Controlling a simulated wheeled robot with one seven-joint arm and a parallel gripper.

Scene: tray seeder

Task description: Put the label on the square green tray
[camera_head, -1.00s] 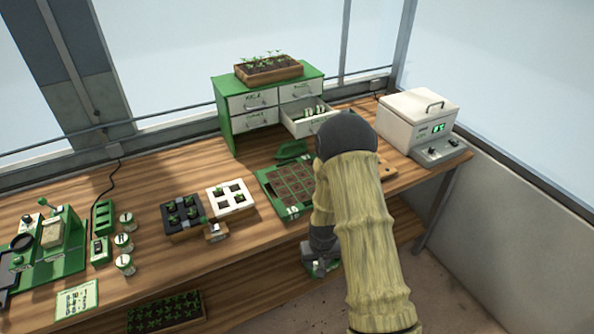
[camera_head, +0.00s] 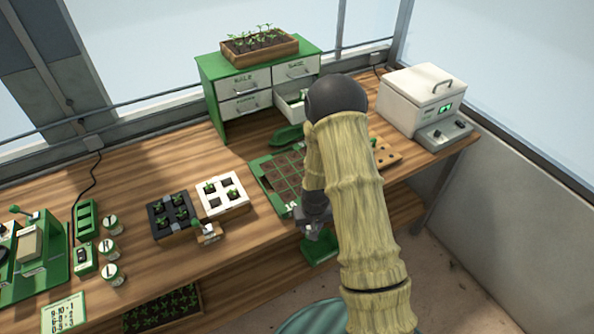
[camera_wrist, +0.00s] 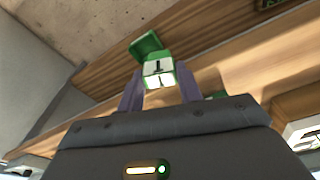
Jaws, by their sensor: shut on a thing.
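The green tray (camera_head: 262,178) with a grid of brown cells lies on the bench, partly behind my arm; a white mark shows on its front rim. My gripper (camera_head: 313,222) is low at the bench's front edge, in front of this tray. In the wrist view my gripper (camera_wrist: 160,85) is shut on a small green and white piece, seemingly the label (camera_wrist: 158,68), with a dark mark on its white face. A flat green piece (camera_wrist: 147,45) shows just beyond it, and a green shape (camera_head: 319,248) hangs by my gripper in the head view; I cannot tell whether it is joined to the label.
A black pot tray (camera_head: 160,225) and a white pot tray (camera_head: 235,205) stand left of the green tray, a small tag block (camera_head: 208,233) before them. A drawer cabinet (camera_head: 225,110) with one open drawer stands behind. A white heater box (camera_head: 410,105) is right. A lower shelf (camera_head: 240,290) runs underneath.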

